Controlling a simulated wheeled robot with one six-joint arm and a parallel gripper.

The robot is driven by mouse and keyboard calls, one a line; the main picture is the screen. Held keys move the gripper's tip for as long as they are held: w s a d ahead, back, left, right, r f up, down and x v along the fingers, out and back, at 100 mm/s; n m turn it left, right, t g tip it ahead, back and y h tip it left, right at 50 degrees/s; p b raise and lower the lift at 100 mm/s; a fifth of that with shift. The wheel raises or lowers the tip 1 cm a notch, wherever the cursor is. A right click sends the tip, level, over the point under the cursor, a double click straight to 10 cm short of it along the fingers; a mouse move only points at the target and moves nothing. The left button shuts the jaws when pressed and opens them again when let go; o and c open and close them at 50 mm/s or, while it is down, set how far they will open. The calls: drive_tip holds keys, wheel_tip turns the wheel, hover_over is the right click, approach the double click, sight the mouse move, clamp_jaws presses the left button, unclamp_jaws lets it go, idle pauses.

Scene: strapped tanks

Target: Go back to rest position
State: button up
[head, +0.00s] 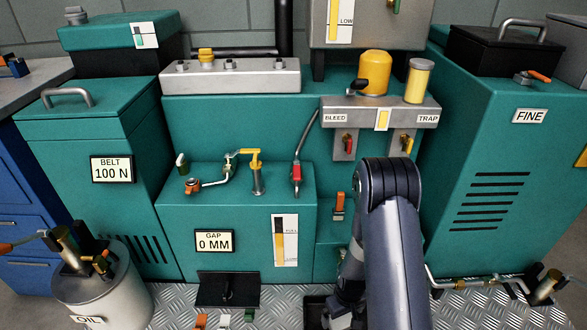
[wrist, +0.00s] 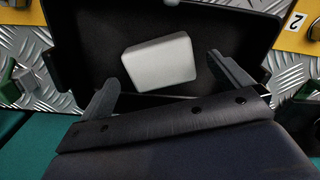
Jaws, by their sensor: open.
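My gripper (wrist: 163,70) is open in the wrist view, its two dark fingers spread apart. Past the fingertips, a pale grey-white block (wrist: 160,62) lies in a black open tray (wrist: 75,50). The block shows between the fingers, with a gap on each side, and nothing is held. In the head view my dark arm reaches down at the right of centre, and the gripper itself is hidden there.
Teal cabinets surround the arm; the GAP unit (head: 179,254) is left of it and the FINE cabinet (head: 500,180) right. The BLEED and TRAP bracket (head: 365,107) stands behind. An OIL drum (head: 104,300) is at front left. Tread-plate floor (head: 460,305) shows at front.

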sight(342, 319)
wheel_tip(342, 319, down, 4)
drive_tip(key=shift+f+b, duration=0.1)
drive_tip(key=shift+b, duration=0.6)
drive_tip(key=shift+r+p, duration=1.1)
drive_tip(key=shift+r, duration=1.1)
